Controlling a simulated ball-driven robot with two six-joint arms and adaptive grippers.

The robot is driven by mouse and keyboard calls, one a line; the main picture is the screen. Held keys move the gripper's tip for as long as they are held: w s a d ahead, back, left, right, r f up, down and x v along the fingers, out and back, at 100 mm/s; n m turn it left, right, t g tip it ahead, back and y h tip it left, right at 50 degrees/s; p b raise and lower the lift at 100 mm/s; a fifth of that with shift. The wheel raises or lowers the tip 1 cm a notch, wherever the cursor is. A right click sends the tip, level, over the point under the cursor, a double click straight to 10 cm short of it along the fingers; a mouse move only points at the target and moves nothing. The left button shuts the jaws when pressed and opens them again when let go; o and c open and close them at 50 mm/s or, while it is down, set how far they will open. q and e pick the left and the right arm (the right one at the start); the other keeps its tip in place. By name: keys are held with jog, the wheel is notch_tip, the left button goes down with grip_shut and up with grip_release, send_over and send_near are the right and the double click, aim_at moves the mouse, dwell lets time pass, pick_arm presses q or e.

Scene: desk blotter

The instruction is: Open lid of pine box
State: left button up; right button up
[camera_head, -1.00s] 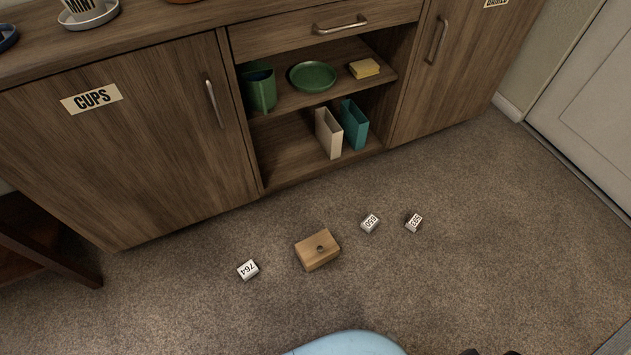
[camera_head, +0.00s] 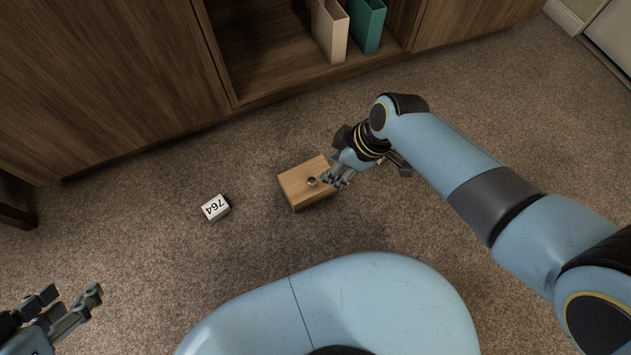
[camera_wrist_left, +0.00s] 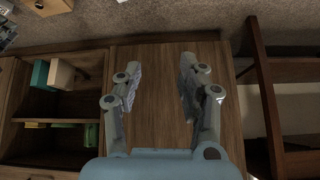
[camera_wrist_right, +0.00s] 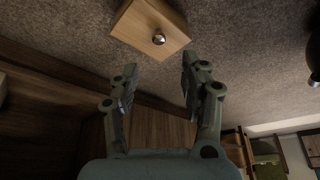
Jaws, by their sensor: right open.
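The pine box (camera_head: 297,188) sits on the carpet with its lid closed and a round metal knob (camera_head: 312,181) on top. In the right wrist view the box (camera_wrist_right: 135,28) and knob (camera_wrist_right: 158,39) lie just beyond the fingertips. My right gripper (camera_head: 332,179) is open beside the knob, over the right part of the box, which it partly hides. Its spread fingers (camera_wrist_right: 160,68) hold nothing; contact with the knob cannot be made out. My left gripper (camera_head: 75,302) is open and empty at the lower left, well away from the box.
Carpet between box and cabinet is clear.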

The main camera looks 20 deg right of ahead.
jog(key=b, duration=0.4)
send_over(313, 181)
jog(key=s+d, duration=0.2)
notch_tip(313, 181, down, 5)
jog(key=shift+w+r, duration=0.1)
jog(key=b+x, duration=0.1)
jog(key=x, duration=0.2)
jog(key=shift+b, duration=0.35)
jog(key=shift+b+x, duration=0.85)
jog(key=shift+x, duration=0.3)
jog(key=shift+w, duration=0.1)
pick_arm(q)
jog(key=w+d+r+m+t+h, duration=0.1)
jog(key=w+r+t+h, duration=0.1)
jog(key=w+r+t, duration=0.3)
jog(key=w+d+r+m+t+h, duration=0.2)
jog(key=w+r+t, duration=0.3)
jog(key=r+t, duration=0.6)
notch_tip(313, 181, up, 5)
jog(key=shift+r, duration=0.15)
jog(key=shift+d, duration=0.1)
pick_arm(e)
jog(key=shift+c, duration=0.2)
grip_shut()
